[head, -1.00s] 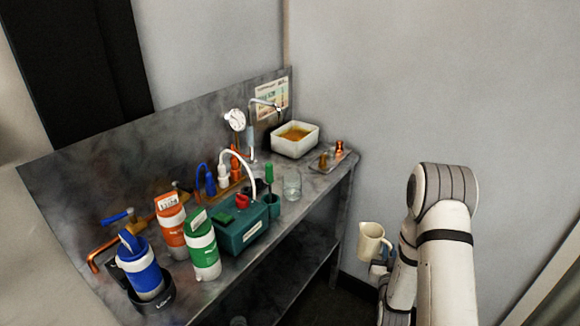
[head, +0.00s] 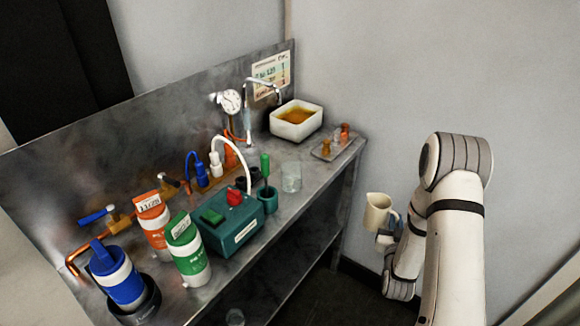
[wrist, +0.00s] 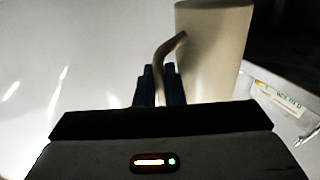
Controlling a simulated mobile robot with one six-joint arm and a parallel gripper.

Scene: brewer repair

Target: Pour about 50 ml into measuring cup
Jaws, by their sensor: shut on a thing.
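My gripper (wrist: 158,88) is shut on the handle of a cream pitcher (wrist: 212,45). In the head view the pitcher (head: 377,212) is held upright in the air, to the right of the bench's end and in front of the wall. The pitcher's contents cannot be seen. A clear glass cup (head: 291,178), which looks like the measuring cup, stands on the bench near its front edge. It is well to the left of the pitcher and apart from it. Any markings on the glass are too small to read.
A green box (head: 232,232), a teal cup with a green-handled tool (head: 267,196) and several bottles crowd the bench (head: 283,226) left of the glass. A white basin of amber liquid (head: 296,121) and a small tray (head: 336,146) are behind it. A gauge (head: 229,102) stands at the back.

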